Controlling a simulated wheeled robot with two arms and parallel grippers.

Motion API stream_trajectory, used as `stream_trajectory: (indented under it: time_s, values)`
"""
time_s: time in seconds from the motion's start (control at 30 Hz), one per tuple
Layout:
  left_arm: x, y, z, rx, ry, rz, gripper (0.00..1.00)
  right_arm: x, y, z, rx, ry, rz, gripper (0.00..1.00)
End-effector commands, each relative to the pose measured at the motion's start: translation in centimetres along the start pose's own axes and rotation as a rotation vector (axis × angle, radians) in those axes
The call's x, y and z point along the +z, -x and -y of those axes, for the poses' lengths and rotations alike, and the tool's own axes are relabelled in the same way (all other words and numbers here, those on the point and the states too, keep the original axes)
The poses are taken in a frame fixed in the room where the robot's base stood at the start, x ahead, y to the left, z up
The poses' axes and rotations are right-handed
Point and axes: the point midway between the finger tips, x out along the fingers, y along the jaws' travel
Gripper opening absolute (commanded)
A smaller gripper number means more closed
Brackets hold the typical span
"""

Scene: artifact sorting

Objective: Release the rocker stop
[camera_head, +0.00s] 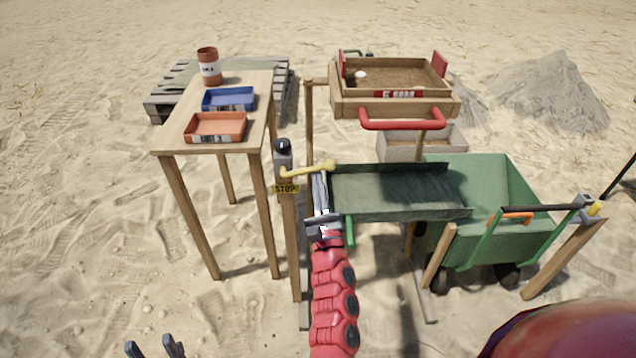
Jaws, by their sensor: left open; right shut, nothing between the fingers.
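The rocker stop is a yellow lever (306,171) on a dark-topped wooden post, with a yellow STOP label (286,189) below it. The lever points right, its knobbed end at the left end of the green chute. My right gripper (319,180) is shut and empty, its tips right at the lever's knobbed end; I cannot tell whether they touch it. The wooden sieve box (345,104) with a red handle (415,125) stands behind, a pale lump on the sand inside it. My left gripper (154,349) is open and empty at the bottom left edge, away from everything.
A wooden table (239,131) at left holds a blue tray (229,98), an orange tray (215,127) and a brown labelled can (209,68). A green chute (395,195) and green wheelbarrow (510,222) lie right of the post. The sand at lower left is open.

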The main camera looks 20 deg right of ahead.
Motion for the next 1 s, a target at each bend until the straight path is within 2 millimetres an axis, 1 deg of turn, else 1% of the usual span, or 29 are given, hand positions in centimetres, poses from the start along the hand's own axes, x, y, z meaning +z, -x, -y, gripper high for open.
stream_trajectory:
  time_s: [0.03, 0.67, 0.87, 1.0]
  values:
    - [-0.1, -0.5, 0.0, 0.000, 0.000, 0.000, 0.50, 0.3, -0.1, 0.1, 0.006, 0.013, 0.000, 0.00]
    - [-0.3, -2.0, 0.1, 0.000, 0.000, 0.000, 0.50, 1.0, -0.5, 0.4, 0.053, 0.111, -0.001, 0.00]
    - [-0.6, -3.4, 0.2, 0.000, 0.000, 0.000, 0.50, 1.9, -0.9, 0.7, 0.088, 0.186, 0.000, 0.00]
    - [-0.8, -5.0, 0.2, 0.000, 0.000, 0.000, 0.50, 2.8, -1.4, 0.8, 0.131, 0.274, 0.002, 0.00]
